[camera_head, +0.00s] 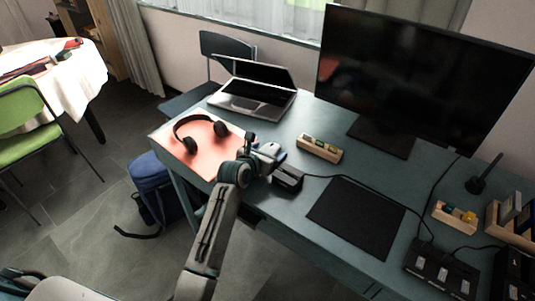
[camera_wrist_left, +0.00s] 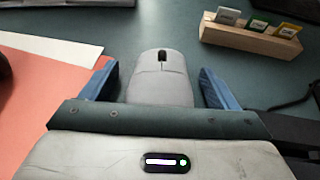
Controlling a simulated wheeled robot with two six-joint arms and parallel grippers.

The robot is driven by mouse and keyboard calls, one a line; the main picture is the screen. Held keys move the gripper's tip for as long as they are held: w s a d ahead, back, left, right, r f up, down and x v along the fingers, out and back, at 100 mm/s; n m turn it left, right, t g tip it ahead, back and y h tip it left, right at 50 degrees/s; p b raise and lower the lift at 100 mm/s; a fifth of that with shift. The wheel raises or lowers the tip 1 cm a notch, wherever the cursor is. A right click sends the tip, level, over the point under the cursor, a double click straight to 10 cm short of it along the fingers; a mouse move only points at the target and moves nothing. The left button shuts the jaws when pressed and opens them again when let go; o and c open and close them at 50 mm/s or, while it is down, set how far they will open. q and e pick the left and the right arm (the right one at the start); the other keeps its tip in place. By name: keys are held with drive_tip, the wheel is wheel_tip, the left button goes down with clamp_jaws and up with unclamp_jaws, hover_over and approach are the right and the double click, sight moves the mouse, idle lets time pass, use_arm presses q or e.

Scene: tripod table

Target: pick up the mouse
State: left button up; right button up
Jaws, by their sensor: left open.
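The mouse (camera_wrist_left: 161,80) is pale grey with a dark scroll wheel and lies on the desk in the left wrist view. My left gripper (camera_wrist_left: 162,88) is open, with one blue finger on each side of the mouse and gaps between them and it. The rear of the mouse is hidden behind the gripper body. In the head view my left gripper (camera_head: 269,154) is low over the desk, and the mouse is hard to make out there. My right gripper is not in view.
On the desk (camera_head: 310,185) are headphones (camera_head: 200,134) on a red sheet, a laptop (camera_head: 254,90), a wooden card holder (camera_head: 319,148), a black box (camera_head: 287,179) beside the gripper, a dark mat (camera_head: 356,216) and a large monitor (camera_head: 420,80).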

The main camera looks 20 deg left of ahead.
use_arm(q)
drive_tip(key=shift+r, duration=0.1)
drive_tip(key=c, duration=1.1)
